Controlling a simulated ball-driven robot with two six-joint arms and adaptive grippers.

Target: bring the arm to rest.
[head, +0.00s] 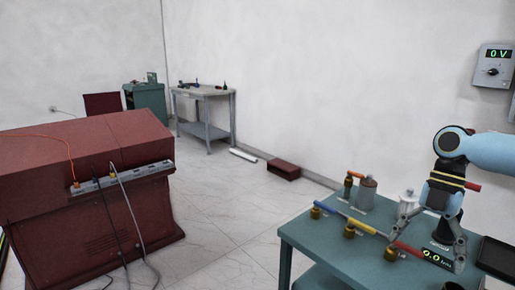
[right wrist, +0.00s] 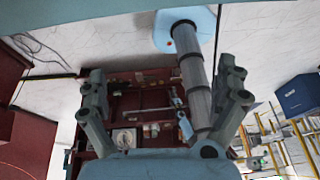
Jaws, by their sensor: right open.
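My right arm comes in from the right edge in the head view. Its gripper (head: 428,254) points down over the right part of the teal table (head: 312,238), with its fingers spread apart. Between and beside the fingers are a small display reading 0.0 (head: 436,258) and a red-tipped rod end. I cannot tell whether the fingers touch them. In the right wrist view the two fingers of this gripper (right wrist: 163,80) stand wide apart. A grey ribbed column (right wrist: 194,75) with a pale blue round end shows between them. My left gripper is not in view.
On the teal table stand a grey canister (head: 366,193), a white lidded jar (head: 408,203), brass fittings (head: 349,229) and a blue-yellow rod (head: 345,214). A black tray (head: 497,257) lies at right. A meter reading 0 V (head: 494,66) hangs on the wall.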

